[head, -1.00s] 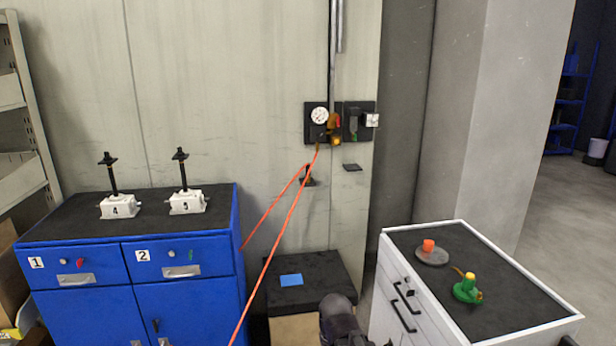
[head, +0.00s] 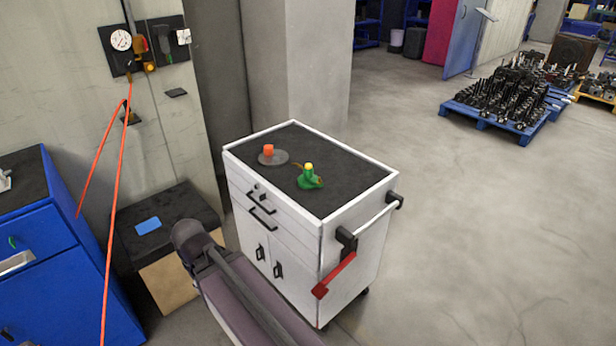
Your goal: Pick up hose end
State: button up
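An orange hose (head: 114,190) hangs from the pressure gauge unit (head: 121,40) on the wall at the left. One strand runs down past the bottom edge of the head view. Another strand passes the black wall hook (head: 130,118) and goes down to the left behind the blue cabinet. I cannot make out a free hose end. Part of my arm shows at the bottom centre, but my gripper is not in view.
A white cart (head: 366,222) carries an orange cylinder (head: 268,150) on a grey disc and a green object with a yellow top (head: 309,178). A blue cabinet (head: 50,270) and a low black-topped box (head: 180,212) stand left. Open floor lies right; a blue pallet (head: 490,118) is beyond.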

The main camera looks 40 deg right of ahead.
aim_at(130, 117)
jog(key=u, duration=0.15)
jog(key=i, duration=1.6)
jog(key=z, duration=0.25)
jog(key=i, duration=1.3)
jog(key=z, duration=0.25)
